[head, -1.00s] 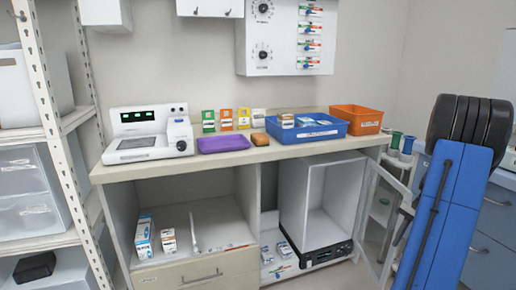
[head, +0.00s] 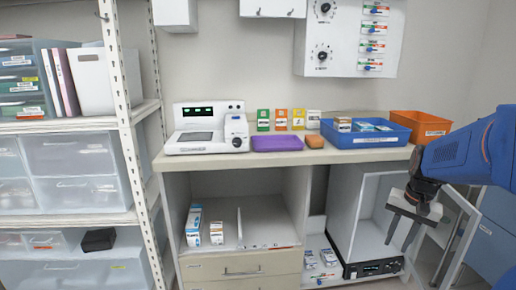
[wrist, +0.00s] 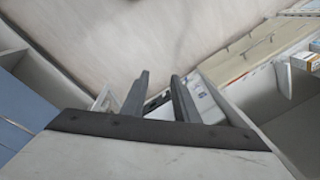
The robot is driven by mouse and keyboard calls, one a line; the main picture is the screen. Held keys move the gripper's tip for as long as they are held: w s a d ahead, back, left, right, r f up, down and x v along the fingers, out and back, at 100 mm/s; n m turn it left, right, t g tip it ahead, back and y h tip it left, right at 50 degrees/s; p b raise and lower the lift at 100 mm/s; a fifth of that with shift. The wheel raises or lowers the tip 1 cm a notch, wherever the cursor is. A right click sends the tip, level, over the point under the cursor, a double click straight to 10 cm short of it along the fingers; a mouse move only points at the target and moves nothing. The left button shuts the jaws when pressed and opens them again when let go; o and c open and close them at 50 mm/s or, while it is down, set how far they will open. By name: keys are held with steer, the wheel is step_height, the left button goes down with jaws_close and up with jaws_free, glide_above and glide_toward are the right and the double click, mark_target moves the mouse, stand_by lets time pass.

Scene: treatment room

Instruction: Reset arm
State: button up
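My blue arm (head: 455,160) reaches in from the right edge in the head view. My gripper (head: 401,240) hangs from it, pointing down, in front of the open-doored white cabinet at the right end of the bench. Its two grey fingers stand apart with nothing between them. In the wrist view my gripper (wrist: 160,92) also shows two separated fingers and no held object, with pale floor and furniture edges beyond.
The bench (head: 300,157) holds a white device (head: 207,128), a purple tray (head: 277,143), a blue bin (head: 365,134) and an orange bin (head: 420,125). The white cabinet (head: 362,215) stands open below. A shelf rack (head: 128,110) stands left.

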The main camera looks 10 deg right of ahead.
steer(key=s+a+r+n+t, duration=0.1)
steer(key=s+a+n+t, duration=0.2)
steer(key=s+a+n, duration=0.5)
steer(key=shift+s+a+r+n+t+h, duration=0.35)
steer(key=shift+s+a, duration=3)
steer(key=shift+a, duration=1.75)
